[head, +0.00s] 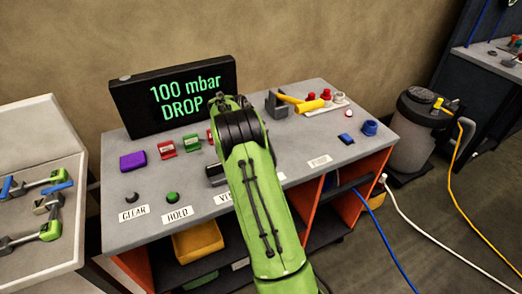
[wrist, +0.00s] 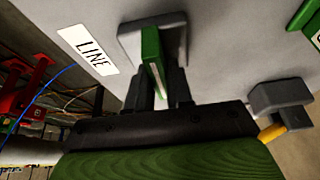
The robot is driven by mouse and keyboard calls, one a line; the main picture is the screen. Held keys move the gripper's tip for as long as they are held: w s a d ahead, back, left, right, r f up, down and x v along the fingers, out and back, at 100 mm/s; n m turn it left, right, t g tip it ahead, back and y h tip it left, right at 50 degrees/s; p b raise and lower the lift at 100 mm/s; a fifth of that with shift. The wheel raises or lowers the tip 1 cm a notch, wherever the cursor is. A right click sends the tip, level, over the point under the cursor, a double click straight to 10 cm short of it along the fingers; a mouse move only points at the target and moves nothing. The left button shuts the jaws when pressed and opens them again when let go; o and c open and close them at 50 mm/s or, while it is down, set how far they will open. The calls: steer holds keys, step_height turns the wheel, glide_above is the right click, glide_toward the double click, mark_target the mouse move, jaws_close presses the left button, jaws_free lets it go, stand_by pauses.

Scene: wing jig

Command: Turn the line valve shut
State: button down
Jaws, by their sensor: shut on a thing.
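The line valve shows in the wrist view as a grey block with a green lever (wrist: 151,48), beside a white label reading LINE (wrist: 87,50). My gripper (wrist: 157,84) has its two dark fingers on either side of the lever, shut on it. The lever points from the block toward my palm. In the head view my green arm covers the valve and the gripper, so neither shows clearly there.
A black display (head: 172,96) reads "100 mbar DROP" at the back of the grey bench. Another grey block with a yellow handle (head: 302,104) stands right of my arm. Coloured blocks and a green knob (head: 173,198) sit to the left. A blue cap (head: 369,128) lies at the right.

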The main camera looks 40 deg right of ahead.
steer(key=c, duration=1.1)
jaws_free()
steer(key=shift+r, duration=0.1)
steer(key=p+v, duration=0.3)
steer(key=v, duration=1.2)
steer(key=shift+a+r+p, duration=0.2)
steer(key=shift+r+p, duration=0.05)
steer(key=shift+p, duration=0.15)
steer(key=shift+w, duration=0.15)
